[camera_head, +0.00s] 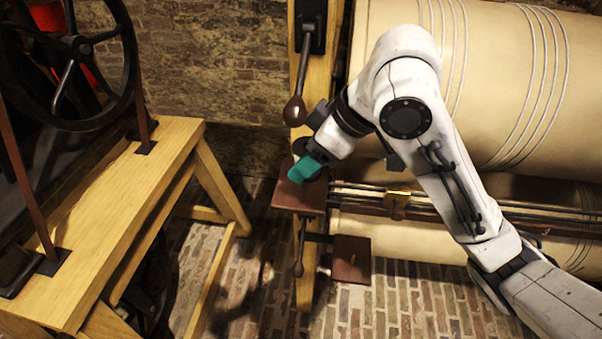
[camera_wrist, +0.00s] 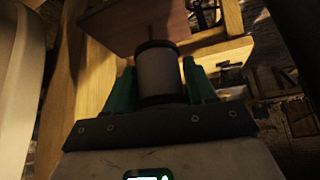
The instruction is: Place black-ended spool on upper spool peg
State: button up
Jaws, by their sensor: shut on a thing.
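My gripper (camera_head: 308,168) has green fingers shut on the black-ended spool (camera_wrist: 158,75), which has a grey body and dark end rims. The spool sits between the fingers in the wrist view; in the head view it is mostly hidden, with a dark round edge showing beside the fingers. A brown board (camera_wrist: 130,22) lies just beyond the spool, and a thin peg (camera_wrist: 151,29) shows between them, in line with the spool. I cannot tell whether the peg is inside the spool. In the head view my gripper is over the upper brown board (camera_head: 300,198).
A lower brown board (camera_head: 351,262) hangs below right. A dark-handled crank (camera_head: 297,105) hangs on the wooden post above my gripper. Large cream rollers (camera_head: 500,75) stand right behind my arm. A wooden bench with a wheel (camera_head: 120,215) stands left, with open brick floor between.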

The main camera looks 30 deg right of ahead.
jog(key=shift+w+x, duration=0.2)
jog(key=shift+x, duration=0.75)
jog(key=shift+w+f, duration=0.15)
jog(key=shift+f, duration=0.75)
jog(key=shift+w+f, duration=0.1)
jog(key=shift+f, duration=0.75)
jog(key=shift+b, duration=0.3)
jog(key=shift+f, duration=0.2)
jog(key=o, duration=1)
jog(key=shift+r, duration=0.1)
jog(key=shift+o, duration=0.2)
jog(key=shift+r, duration=0.2)
jog(key=p+v, duration=0.1)
jog(key=v, duration=1.1)
jog(key=shift+p, duration=0.3)
